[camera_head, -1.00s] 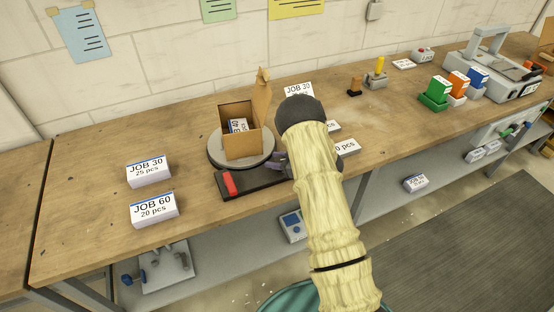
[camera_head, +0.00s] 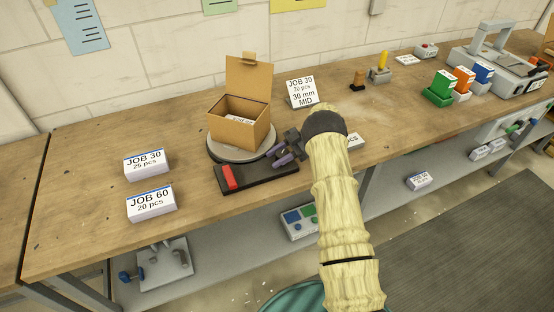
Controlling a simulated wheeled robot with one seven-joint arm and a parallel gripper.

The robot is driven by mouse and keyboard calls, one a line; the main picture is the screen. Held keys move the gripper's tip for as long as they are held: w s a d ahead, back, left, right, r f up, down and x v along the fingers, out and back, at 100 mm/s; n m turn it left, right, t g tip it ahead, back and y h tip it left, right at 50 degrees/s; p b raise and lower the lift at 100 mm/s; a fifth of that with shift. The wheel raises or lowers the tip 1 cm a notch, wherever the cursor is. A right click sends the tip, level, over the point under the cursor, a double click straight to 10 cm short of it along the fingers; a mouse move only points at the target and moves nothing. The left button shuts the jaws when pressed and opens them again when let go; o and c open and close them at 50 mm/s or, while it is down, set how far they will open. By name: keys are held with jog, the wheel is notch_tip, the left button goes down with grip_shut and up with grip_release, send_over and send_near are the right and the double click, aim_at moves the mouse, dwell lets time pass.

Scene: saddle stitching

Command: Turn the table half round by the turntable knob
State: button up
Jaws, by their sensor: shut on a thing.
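The round grey turntable (camera_head: 215,150) stands on the workbench, beside a black base strip (camera_head: 258,177) with a red block (camera_head: 230,177) at its left end. An open cardboard box (camera_head: 237,131) sits on the turntable, its raised flap (camera_head: 249,78) at the back, with white printed pieces inside. My gripper (camera_head: 284,153) is at the turntable's right edge, shut on the turntable knob. The fingers and my arm hide the knob itself.
Two card stacks, JOB 30 (camera_head: 146,163) and JOB 60 (camera_head: 151,203), lie to the left. A JOB 30 sign (camera_head: 301,92) stands behind my gripper. Another white stack (camera_head: 355,141) is partly behind my arm. Green, orange and blue boxes stand farther right.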

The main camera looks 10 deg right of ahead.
aim_at(278, 155)
jog(key=n+g, duration=0.2)
jog(key=shift+s+g+h, duration=0.1)
jog(key=shift+g+h, duration=0.3)
jog(key=shift+s+n+g+h+p, duration=0.1)
jog(key=shift+n+g+h+p, duration=0.3)
jog(key=shift+n+g, duration=0.4)
jog(key=shift+s+n, duration=0.1)
jog(key=shift+n, duration=0.3)
jog(key=o, duration=1)
jog(key=shift+c, duration=0.2)
jog(key=shift+r, duration=0.15)
notch_tip(278, 155, up, 10)
jog(key=shift+f, duration=0.15)
